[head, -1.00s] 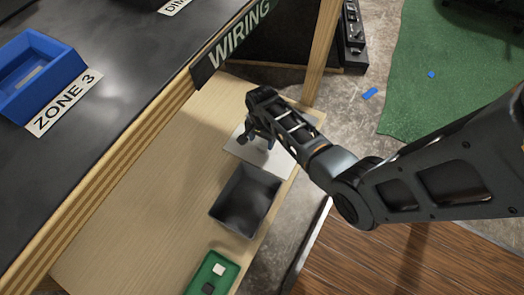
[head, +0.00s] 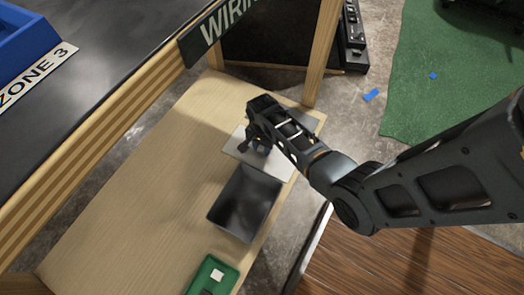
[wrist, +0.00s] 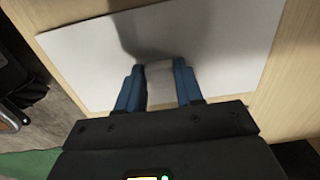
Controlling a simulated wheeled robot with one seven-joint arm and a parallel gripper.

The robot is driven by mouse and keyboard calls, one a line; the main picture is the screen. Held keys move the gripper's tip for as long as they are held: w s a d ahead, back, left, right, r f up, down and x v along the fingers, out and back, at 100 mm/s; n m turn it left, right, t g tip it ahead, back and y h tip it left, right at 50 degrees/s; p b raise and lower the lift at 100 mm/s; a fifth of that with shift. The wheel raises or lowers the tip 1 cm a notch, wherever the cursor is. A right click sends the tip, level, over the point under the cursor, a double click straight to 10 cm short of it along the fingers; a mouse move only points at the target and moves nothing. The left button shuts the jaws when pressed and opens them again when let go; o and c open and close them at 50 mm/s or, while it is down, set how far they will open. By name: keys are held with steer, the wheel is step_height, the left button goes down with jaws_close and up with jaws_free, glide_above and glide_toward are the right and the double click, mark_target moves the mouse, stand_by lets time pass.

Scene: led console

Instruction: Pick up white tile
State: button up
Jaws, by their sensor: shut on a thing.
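In the wrist view my gripper (wrist: 160,70) has its two blue fingers shut on a small white tile (wrist: 160,88), which fills the space between them. It is over a flat white sheet (wrist: 225,45); I cannot tell whether the tile touches the sheet. In the head view my gripper (head: 258,146) is over the same white sheet (head: 237,150) near the bench's right edge, and the arm hides the held tile. Another white tile (head: 217,275) lies in a small green tray (head: 228,284) at the bottom.
A dark grey open bin (head: 243,205) stands between the sheet and the green tray. The wooden bench (head: 150,180) is clear to the left. A raised black worktop (head: 75,90) with a blue bin (head: 20,35) borders the left, and a wooden post (head: 325,55) stands behind.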

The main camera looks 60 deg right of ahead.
mark_target(262, 149)
jaws_close()
steer(key=shift+r, duration=0.1)
steer(key=shift+r+p, duration=0.45)
steer(key=shift+r, duration=0.05)
step_height(262, 149, up, 4)
steer(key=shift+f+p, duration=0.25)
steer(key=shift+p, duration=1)
steer(key=s+d+r+p, duration=0.4)
steer(key=s+d+r, duration=0.2)
steer(key=d, duration=0.3)
steer(key=shift+s+d+r, duration=0.15)
steer(key=shift+s+d, duration=0.1)
steer(key=shift+d, duration=0.15)
steer(key=shift+s, duration=0.1)
